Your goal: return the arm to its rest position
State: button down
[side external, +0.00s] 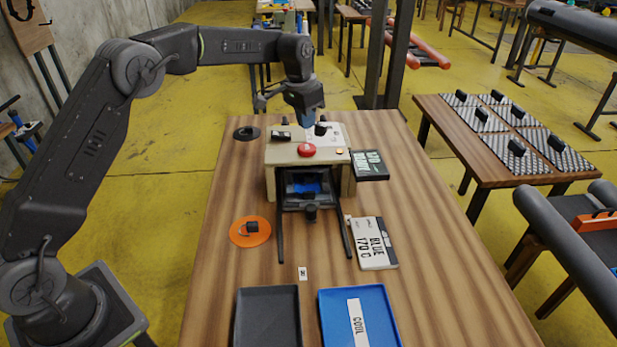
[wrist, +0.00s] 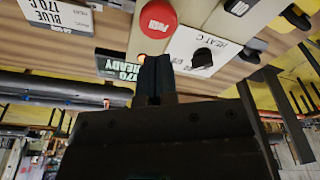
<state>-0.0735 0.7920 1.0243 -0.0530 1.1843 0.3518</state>
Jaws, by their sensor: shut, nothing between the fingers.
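My arm reaches in from the left over the wooden table. My gripper (side external: 310,122) points down above the back of a beige heat machine (side external: 280,155). Its fingers (wrist: 154,70) are together and empty in the wrist view. The machine has a red push button (side external: 307,150), which also shows in the wrist view (wrist: 158,19), and a dark knob (wrist: 202,57) beside a heat label. Something blue (side external: 306,188) lies inside its open front. I cannot tell whether the fingertips touch the machine.
An orange disc with a black fitting (side external: 250,231) and a black disc (side external: 246,133) lie left of the machine. A display (side external: 371,165) and a "BLUE 170 C" card (side external: 375,243) are right. A black tray (side external: 240,320) and a blue tray (side external: 327,320) stand in front.

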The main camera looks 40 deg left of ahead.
jog(key=shift+r, duration=0.3)
jog(key=s+d+r+n+t, duration=0.1)
jog(key=s+d+r+t, duration=0.1)
jog(key=s+r, duration=1.2)
jog(key=s+f+n+t, duration=0.1)
jog(key=s+f, duration=0.2)
jog(key=s, duration=0.9)
jog(key=s+d+f+n, duration=0.1)
jog(key=s+f, duration=0.2)
jog(key=s, duration=1)
jog(key=shift+d+t, duration=0.25)
jog(key=shift+t, duration=0.15)
jog(key=c, duration=1.9)
grip_release()
jog(key=shift+w, duration=0.1)
